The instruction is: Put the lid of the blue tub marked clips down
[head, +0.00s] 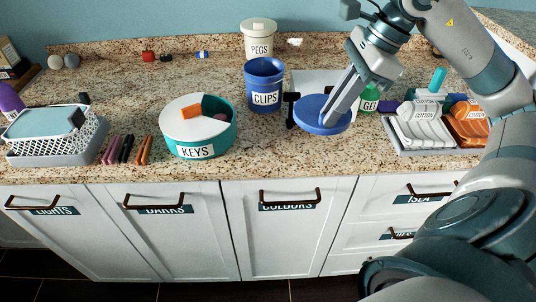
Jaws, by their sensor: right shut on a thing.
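The blue tub marked CLIPS (265,88) stands upright on the counter, its top open. Its round blue lid (322,117) is to the right of the tub, apart from it. My right gripper (330,116) comes down from the upper right and is shut on the lid at its upper side. The lid looks roughly level, at or just above the counter; I cannot tell whether it touches. The lid's underside is hidden. My left gripper is not in view.
A cream PEGS tub (258,40) stands behind the blue tub. A teal KEYS tub (198,135) is to the left. Counter in front of the blue tub is clear.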

